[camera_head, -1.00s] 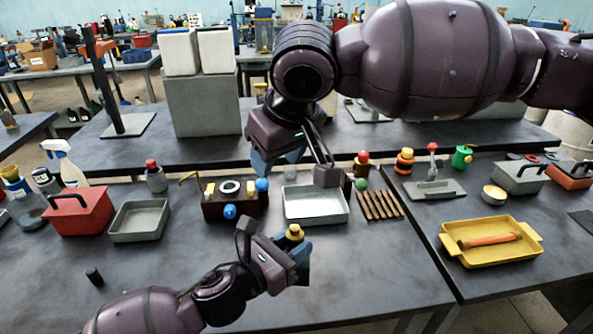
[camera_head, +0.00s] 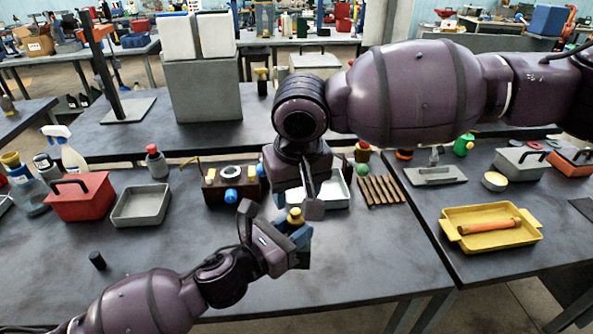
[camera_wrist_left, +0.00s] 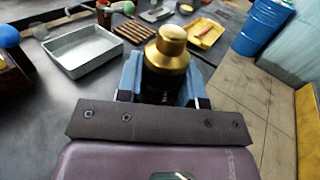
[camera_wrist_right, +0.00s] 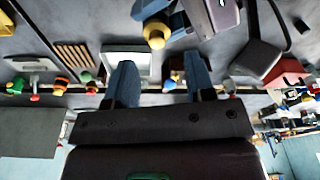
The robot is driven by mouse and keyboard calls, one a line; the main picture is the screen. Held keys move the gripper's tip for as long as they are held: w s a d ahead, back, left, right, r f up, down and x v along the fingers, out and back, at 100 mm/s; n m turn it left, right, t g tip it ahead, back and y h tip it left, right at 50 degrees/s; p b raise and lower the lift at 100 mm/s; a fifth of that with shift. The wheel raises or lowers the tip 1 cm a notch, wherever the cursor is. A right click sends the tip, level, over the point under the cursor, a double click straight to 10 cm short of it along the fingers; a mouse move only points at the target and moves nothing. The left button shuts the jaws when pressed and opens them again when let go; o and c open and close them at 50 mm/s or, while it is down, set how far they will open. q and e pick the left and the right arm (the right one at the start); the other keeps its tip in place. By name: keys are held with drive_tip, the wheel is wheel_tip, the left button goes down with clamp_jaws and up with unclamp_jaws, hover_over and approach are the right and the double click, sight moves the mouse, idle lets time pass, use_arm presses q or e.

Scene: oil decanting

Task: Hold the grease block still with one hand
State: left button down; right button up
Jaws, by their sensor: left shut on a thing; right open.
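My left gripper (camera_head: 294,240) is shut on a dark piece with a brass top (camera_head: 295,216), held above the near table. The left wrist view shows the brass top (camera_wrist_left: 167,48) upright between the blue fingers; its lower part is mostly hidden. My right gripper (camera_head: 311,200) is open and empty, pointing down just above and behind the brass top. In the right wrist view the brass top (camera_wrist_right: 155,36) lies beyond the open fingers, apart from them. A brown block with blue knobs (camera_head: 222,190) stands farther back, partly hidden. I cannot tell which piece is the grease block.
A pale tray (camera_head: 338,193) stands behind my right gripper, beside brown wooden strips (camera_head: 380,190). A red toolbox (camera_head: 82,198) and a grey tray (camera_head: 141,206) are at left. A yellow tray (camera_head: 457,237) sits on the right table.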

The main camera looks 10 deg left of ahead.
sight(292, 211)
drive_tip(key=shift+w+a+f, duration=0.1)
drive_tip(key=shift+w+f, duration=0.05)
drive_tip(key=shift+f, duration=0.9)
drive_tip(key=shift+w+a+f, duration=0.1)
drive_tip(key=shift+f, duration=0.9)
clamp_jaws()
drive_tip(key=shift+r, duration=0.1)
drive_tip(key=shift+s, duration=0.1)
drive_tip(key=shift+a+r, duration=0.15)
drive_tip(key=shift+r, duration=0.95)
drive_tip(key=shift+d+f, duration=0.15)
drive_tip(key=shift+d, duration=0.05)
